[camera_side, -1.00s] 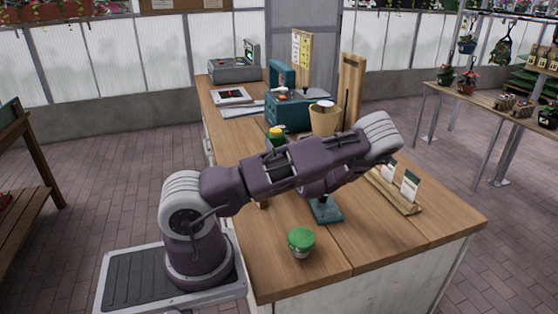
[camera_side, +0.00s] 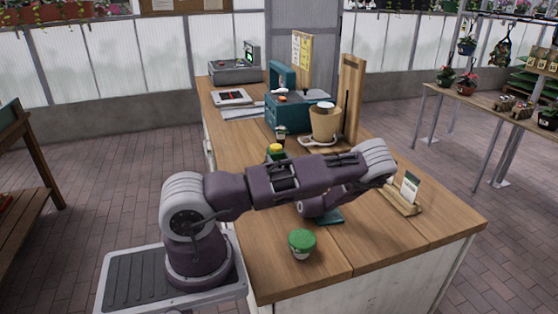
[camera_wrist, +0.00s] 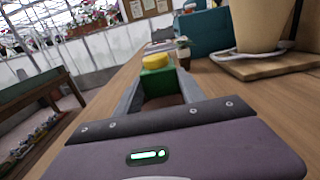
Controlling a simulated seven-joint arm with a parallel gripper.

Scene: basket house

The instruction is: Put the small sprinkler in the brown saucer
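A green block-like thing with a yellow top, apparently the small sprinkler (camera_side: 276,151), shows just behind my forearm. In the wrist view the sprinkler (camera_wrist: 157,80) fills the gap between the two grey fingers of my gripper (camera_wrist: 158,88), which appear shut on it. My arm hides the fingers in the side view. It hides whether the sprinkler touches the table there. I cannot clearly make out a brown saucer in either view.
A tan pot (camera_side: 325,124) stands on a wooden board (camera_wrist: 272,67) ahead to the right. A small dark pot (camera_wrist: 183,52) is just beyond the sprinkler. A teal box (camera_side: 284,112) stands farther back. A green-topped cup (camera_side: 302,243) is at the table's front, with a card holder (camera_side: 402,203) to the right.

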